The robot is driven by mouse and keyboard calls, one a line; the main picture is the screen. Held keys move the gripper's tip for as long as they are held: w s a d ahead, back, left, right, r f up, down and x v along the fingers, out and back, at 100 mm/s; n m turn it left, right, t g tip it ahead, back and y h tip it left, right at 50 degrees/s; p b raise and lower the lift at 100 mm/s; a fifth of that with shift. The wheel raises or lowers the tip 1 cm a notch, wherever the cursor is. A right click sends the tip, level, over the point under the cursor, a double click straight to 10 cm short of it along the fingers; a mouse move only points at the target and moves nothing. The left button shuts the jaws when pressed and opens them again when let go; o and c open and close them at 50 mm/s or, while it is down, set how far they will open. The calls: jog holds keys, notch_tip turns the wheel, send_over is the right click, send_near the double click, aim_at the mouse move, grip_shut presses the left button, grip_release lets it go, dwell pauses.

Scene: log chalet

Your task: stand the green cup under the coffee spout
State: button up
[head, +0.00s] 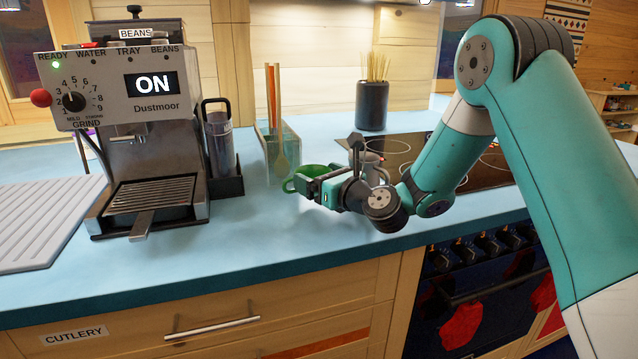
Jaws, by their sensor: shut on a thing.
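The green cup (289,186) is near the middle of the blue counter, in front of the glass holder. My gripper (311,180) is shut on it and hides much of its right side. I cannot tell whether the cup touches the counter. The coffee machine (113,63) stands to the left with its display reading ON and a green light lit. Its spout (128,137) hangs below the front panel, above the slatted drip tray (152,194). The tray is empty.
A clear canister in a black stand (222,150) and a glass holder with wooden utensils (278,140) stand between machine and cup. The front counter is clear.

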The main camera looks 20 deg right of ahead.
notch_tip(320, 180, up, 18)
jog(key=p, duration=0.5)
jog(key=shift+f+p, duration=0.2)
jog(key=shift+p, duration=0.2)
